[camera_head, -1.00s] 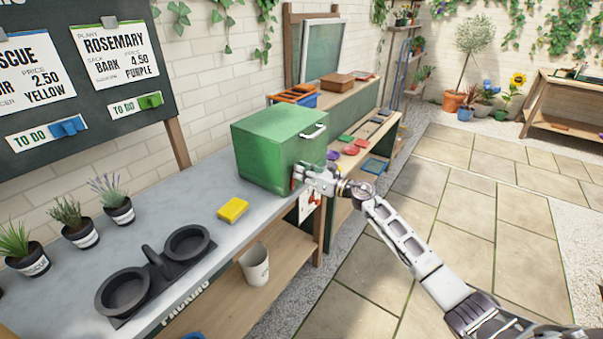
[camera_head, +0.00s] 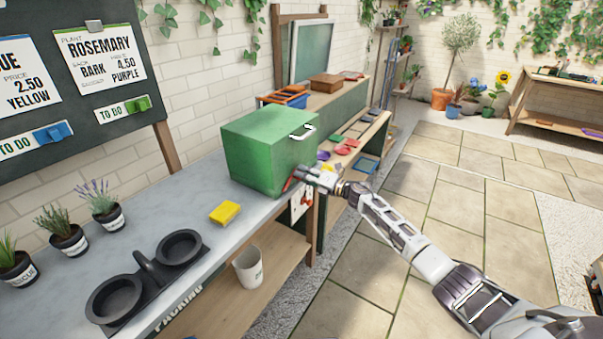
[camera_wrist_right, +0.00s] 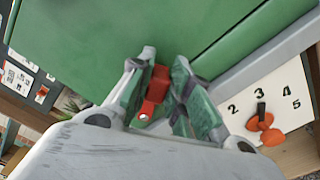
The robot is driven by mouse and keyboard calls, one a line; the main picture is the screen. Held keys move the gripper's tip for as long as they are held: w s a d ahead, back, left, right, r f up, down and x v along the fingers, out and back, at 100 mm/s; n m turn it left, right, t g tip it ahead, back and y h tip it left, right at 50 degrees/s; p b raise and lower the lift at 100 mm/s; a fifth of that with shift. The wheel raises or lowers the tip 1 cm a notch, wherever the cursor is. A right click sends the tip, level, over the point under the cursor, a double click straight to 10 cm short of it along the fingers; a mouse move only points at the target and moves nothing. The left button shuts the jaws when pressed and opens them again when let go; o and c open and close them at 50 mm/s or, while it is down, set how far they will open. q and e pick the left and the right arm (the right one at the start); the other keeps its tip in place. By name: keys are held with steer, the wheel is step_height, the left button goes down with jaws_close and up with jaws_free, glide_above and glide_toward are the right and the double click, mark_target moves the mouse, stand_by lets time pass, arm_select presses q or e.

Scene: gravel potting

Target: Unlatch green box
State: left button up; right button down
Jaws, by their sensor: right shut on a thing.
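The green box (camera_head: 262,152) stands on the grey bench top with its lid down and a white handle (camera_head: 302,131) on its front. A red latch (camera_wrist_right: 154,92) sits low on the box's front; a small red part of it shows in the head view (camera_head: 287,184). My right gripper (camera_head: 298,175) is at the latch, and in the right wrist view its fingers (camera_wrist_right: 160,88) are shut around the red piece. The fingers partly hide the latch, so I cannot tell its exact position. My left gripper is not in view.
A yellow sponge-like block (camera_head: 225,212) and a black two-ring holder (camera_head: 148,275) lie on the bench left of the box. A white cup (camera_head: 249,267) stands on the lower shelf. A numbered card (camera_wrist_right: 268,100) hangs below the box. Paved floor is open at right.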

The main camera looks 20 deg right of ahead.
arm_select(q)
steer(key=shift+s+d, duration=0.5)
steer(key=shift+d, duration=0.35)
arm_select(e)
steer(key=shift+w+d+f+m, duration=0.15)
steer(key=shift+d+f+m, duration=0.1)
steer(key=shift+f+m, duration=0.7)
steer(key=shift+w+d+f+m, duration=0.2)
steer(key=shift+f+m, duration=0.4)
steer(key=shift+m, duration=0.65)
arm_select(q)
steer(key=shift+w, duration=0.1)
arm_select(e)
steer(key=c, duration=1.3)
jaws_free()
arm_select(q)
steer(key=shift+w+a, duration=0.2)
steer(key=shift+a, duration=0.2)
arm_select(e)
steer(key=shift+v, duration=6)
